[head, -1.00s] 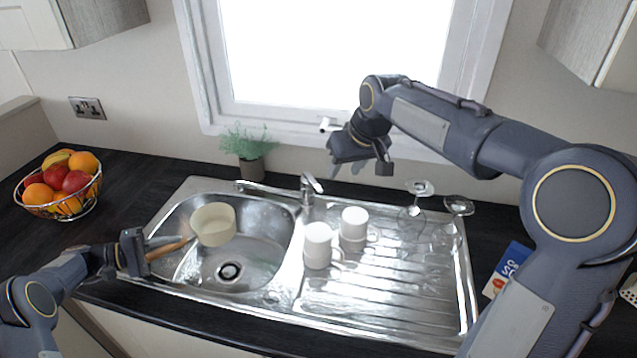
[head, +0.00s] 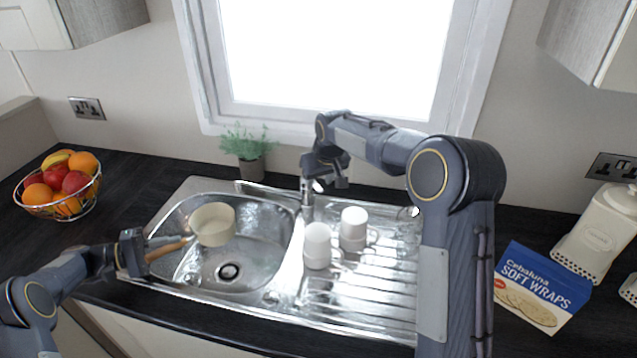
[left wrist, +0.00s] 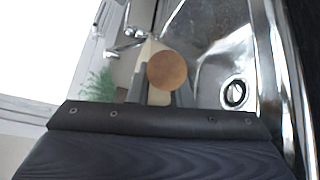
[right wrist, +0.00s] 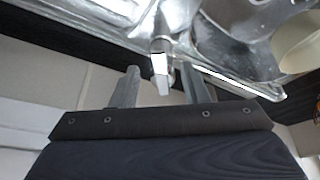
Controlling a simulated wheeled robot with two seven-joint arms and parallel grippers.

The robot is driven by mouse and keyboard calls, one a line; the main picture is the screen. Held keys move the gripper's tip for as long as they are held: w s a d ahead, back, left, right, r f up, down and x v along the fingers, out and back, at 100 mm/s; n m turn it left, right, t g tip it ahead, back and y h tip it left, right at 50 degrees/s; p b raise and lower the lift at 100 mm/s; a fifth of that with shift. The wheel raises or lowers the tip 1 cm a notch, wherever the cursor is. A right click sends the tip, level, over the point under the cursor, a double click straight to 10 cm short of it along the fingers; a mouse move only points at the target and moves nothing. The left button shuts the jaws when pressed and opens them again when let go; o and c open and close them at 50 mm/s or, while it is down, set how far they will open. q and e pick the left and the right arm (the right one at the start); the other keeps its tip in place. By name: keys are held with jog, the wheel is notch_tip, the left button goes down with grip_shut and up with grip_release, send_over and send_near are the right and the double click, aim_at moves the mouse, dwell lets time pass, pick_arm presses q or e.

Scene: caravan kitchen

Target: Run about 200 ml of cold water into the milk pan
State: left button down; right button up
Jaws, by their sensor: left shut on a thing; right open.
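The cream milk pan (head: 213,226) is held upright over the sink bowl (head: 262,262). My left gripper (head: 143,256) is shut on its wooden handle (head: 170,247); the handle's round end (left wrist: 167,70) fills the space between the fingers in the left wrist view. The chrome tap (head: 307,205) stands behind the sink, its spout reaching left towards the pan. My right gripper (head: 322,184) is at the tap's top, open, with the tap lever (right wrist: 161,75) between its fingers in the right wrist view. Contact with the lever cannot be told. The pan's inside shows no clear water.
Two white mugs, a front one (head: 317,246) and a back one (head: 353,229), stand upside down on the drainer, below my right arm. A potted plant (head: 249,160) stands behind the sink. A fruit basket (head: 62,200) is far left; a wraps box (head: 541,287) lies right.

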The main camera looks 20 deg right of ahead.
jog(key=shift+x, duration=0.95)
grip_shut()
